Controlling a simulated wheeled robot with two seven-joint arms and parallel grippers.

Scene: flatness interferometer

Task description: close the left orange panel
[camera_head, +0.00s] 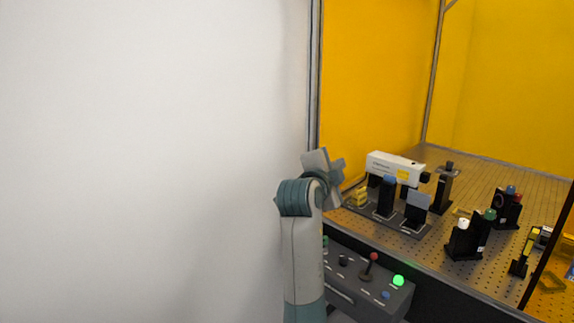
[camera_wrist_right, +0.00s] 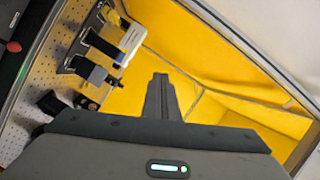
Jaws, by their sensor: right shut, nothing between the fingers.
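The left orange panel (camera_head: 370,85) stands upright along the left side of the optical table, beside a grey metal frame post. I cannot tell how far open it is. In the right wrist view, orange panelling (camera_wrist_right: 205,50) fills the space beyond the fingers. My right gripper (camera_head: 338,178) is at the table's front left corner, in front of the lower edge of the panel; contact cannot be told. Its fingers also show in the right wrist view (camera_wrist_right: 161,88), shut together and empty. My left gripper is not in view.
The perforated table (camera_head: 470,225) carries a white laser unit (camera_head: 395,166) and several black optic mounts close to my right gripper. A control box (camera_head: 365,283) with a red-knobbed lever and green light sits below the front edge. A plain white wall (camera_head: 150,150) fills the left.

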